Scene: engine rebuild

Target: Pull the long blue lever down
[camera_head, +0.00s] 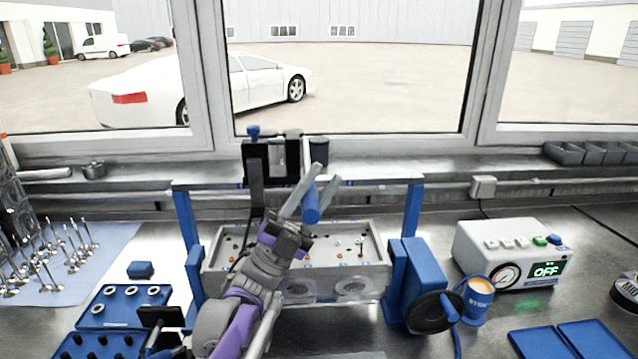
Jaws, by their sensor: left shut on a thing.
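The long blue lever (311,207) shows as a blue cylindrical grip in front of the black press head, above the grey engine block. My left gripper (318,178) reaches up from the lower middle, and its two grey fingers are shut on the lever, one to each side. The lever's far end and its joint are hidden behind the fingers. My right gripper is not in view.
The grey cylinder head (372,268) sits between blue frame posts (187,225). A black handwheel (435,312), a blue mug (477,300) and a control box (510,252) reading OFF stand to the right. Blue trays (122,306) and valves lie left.

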